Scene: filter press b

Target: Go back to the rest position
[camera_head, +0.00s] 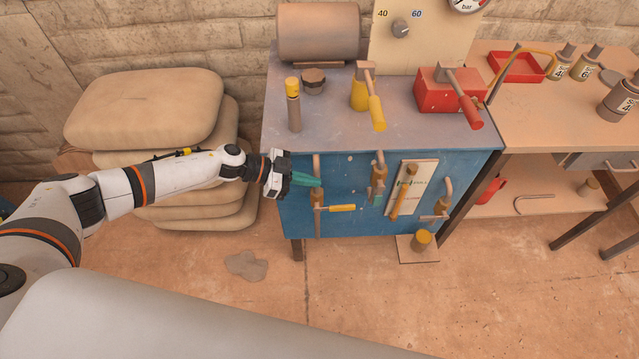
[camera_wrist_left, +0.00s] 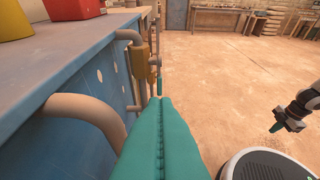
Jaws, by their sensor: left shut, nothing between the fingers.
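My left gripper (camera_head: 308,180) is shut and empty, with its teal fingers in front of the blue front of the bench, at its left end near a pipe with a yellow-handled valve (camera_head: 341,208). In the left wrist view the shut fingers (camera_wrist_left: 161,115) point along the bench front, beside a curved pipe (camera_wrist_left: 85,110). I cannot tell whether they touch anything. My right gripper (camera_wrist_left: 283,125) shows small at the right of the left wrist view, over open floor, away from the bench. Its fingers are too small to tell open from shut.
The blue bench (camera_head: 300,215) carries valves and pipes on its front, with a red box (camera_head: 437,97) on top. Stacked sacks (camera_head: 145,105) stand left, below and behind my left arm. A wooden table (camera_head: 560,110) stands right. The floor (camera_head: 340,280) in front is mostly clear.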

